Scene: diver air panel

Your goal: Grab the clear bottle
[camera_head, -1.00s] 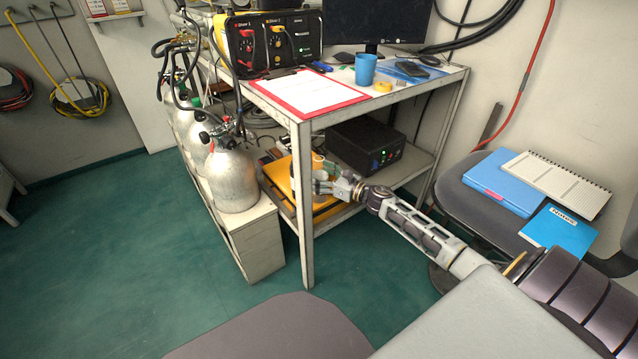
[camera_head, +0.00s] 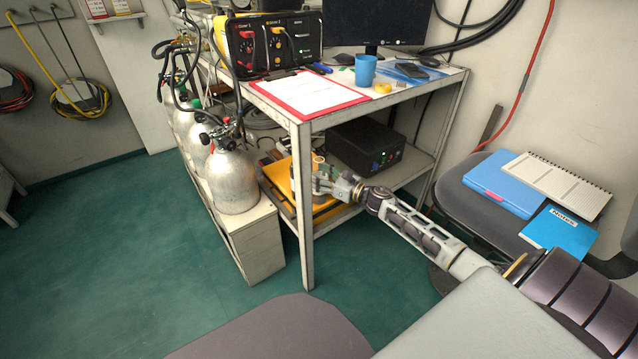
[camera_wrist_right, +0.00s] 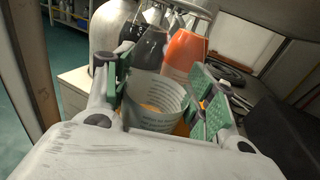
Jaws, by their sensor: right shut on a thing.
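The clear bottle (camera_wrist_right: 157,105) shows in the right wrist view as a pale, see-through, round container with printed lines and an orange tint inside. It stands between the green-padded fingers of my right gripper (camera_wrist_right: 165,108), which is shut on it. In the head view my right gripper (camera_head: 326,178) reaches in at the lower shelf, by the front table leg, and its fingers hide most of the bottle. My left gripper is not in view.
A dark bottle (camera_wrist_right: 150,48) and an orange bottle (camera_wrist_right: 185,52) stand just behind the held one. The lower shelf also holds a yellow case (camera_head: 297,180) and a black box (camera_head: 368,147). Silver tanks (camera_head: 232,182) stand to the left. The tabletop is above the gripper.

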